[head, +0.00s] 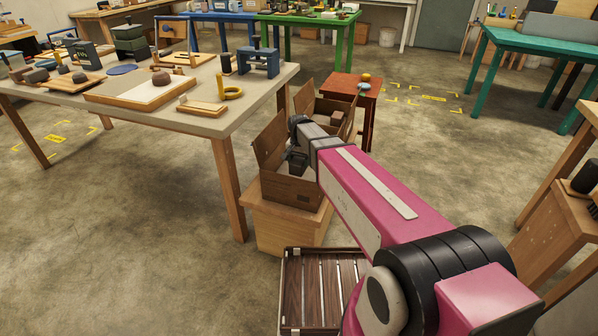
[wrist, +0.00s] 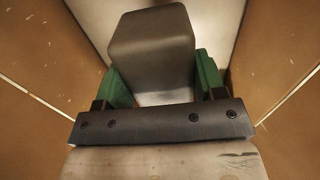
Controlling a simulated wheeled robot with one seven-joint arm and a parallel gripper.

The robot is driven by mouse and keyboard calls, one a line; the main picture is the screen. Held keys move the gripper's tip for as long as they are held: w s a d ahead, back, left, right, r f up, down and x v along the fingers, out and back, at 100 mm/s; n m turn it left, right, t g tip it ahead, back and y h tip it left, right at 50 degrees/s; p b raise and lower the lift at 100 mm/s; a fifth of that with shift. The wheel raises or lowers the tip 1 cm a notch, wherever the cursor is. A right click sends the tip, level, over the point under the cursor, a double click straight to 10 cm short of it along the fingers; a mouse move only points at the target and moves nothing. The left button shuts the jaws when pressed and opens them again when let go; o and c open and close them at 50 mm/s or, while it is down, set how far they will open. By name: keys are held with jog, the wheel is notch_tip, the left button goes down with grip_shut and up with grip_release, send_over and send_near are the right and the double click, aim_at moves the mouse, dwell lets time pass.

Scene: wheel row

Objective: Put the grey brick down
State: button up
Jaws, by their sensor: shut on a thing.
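The grey brick (wrist: 152,45) is a smooth block with rounded edges, held between the green fingers of my gripper (wrist: 163,82) in the wrist view. Brown walls stand on both sides of it, with a pale surface behind. In the head view my gripper (head: 296,160) is at the open brown box (head: 290,189), its end partly hidden by the box and my arm. The brick cannot be made out there. I cannot tell whether the brick touches the surface below it.
The box sits on a low wooden stand (head: 284,228). A large table (head: 205,122) with blocks and tools is at left. A red-brown stool (head: 362,92) stands behind the box. A slatted crate (head: 318,285) lies on the floor in front. Open floor (head: 130,215) spreads at left.

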aim_at(299, 159)
jog(key=shift+f, duration=2.5)
jog(key=shift+f, duration=0.15)
jog(key=o, duration=1.4)
jog(key=shift+c, duration=0.2)
notch_tip(299, 159, up, 12)
jog(key=shift+r, duration=0.15)
